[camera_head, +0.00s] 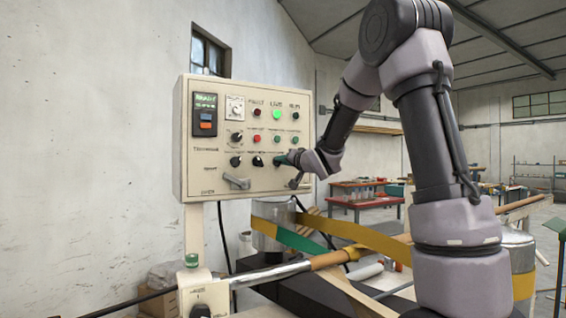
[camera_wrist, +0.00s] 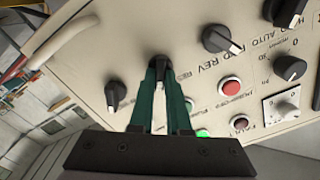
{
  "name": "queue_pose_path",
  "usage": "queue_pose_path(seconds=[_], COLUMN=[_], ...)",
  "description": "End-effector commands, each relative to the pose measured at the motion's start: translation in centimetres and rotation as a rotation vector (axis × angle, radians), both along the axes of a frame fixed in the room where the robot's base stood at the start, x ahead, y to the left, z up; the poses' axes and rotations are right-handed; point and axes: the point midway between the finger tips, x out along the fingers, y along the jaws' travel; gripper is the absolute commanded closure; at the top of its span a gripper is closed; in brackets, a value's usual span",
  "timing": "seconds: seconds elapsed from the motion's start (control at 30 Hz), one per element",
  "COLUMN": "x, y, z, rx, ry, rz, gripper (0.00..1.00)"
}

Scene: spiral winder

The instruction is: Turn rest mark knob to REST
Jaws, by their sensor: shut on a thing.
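The cream control panel (camera_head: 216,168) carries several dark selector knobs. My gripper (camera_wrist: 158,75) is shut with its green fingers on a dark knob (camera_wrist: 158,62), in line between two other knobs. I take this as the rest mark knob, but its label is only partly readable, and its pointer setting is mostly hidden by the fingers. In the head view my gripper (camera_head: 284,159) reaches the lower right of the panel from the right, and its fingers and wrist hide that knob.
Close by are a neighbouring knob (camera_wrist: 115,95), a knob by the FWD REV marking (camera_wrist: 222,40), a red button (camera_wrist: 232,86) and a lit green lamp (camera_head: 277,114). A grey lever (camera_head: 236,182) sits low on the panel. A yellow band (camera_head: 350,232) runs below.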

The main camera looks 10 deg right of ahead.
Motion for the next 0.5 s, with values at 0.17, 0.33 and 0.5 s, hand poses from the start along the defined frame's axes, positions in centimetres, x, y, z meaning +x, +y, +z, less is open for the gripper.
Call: queue_pose_path(seconds=[0.17,0.33,0.5], x=[0.00,-0.02,-0.03], y=[-0.05,0.01,0.03], z=[0.00,0.03,0.05], rx=[-0.038,-0.127,-0.260], ry=[-0.012,-0.041,-0.084], rz=[-0.001,-0.001,-0.001], gripper=[1.00,1.00,1.00])
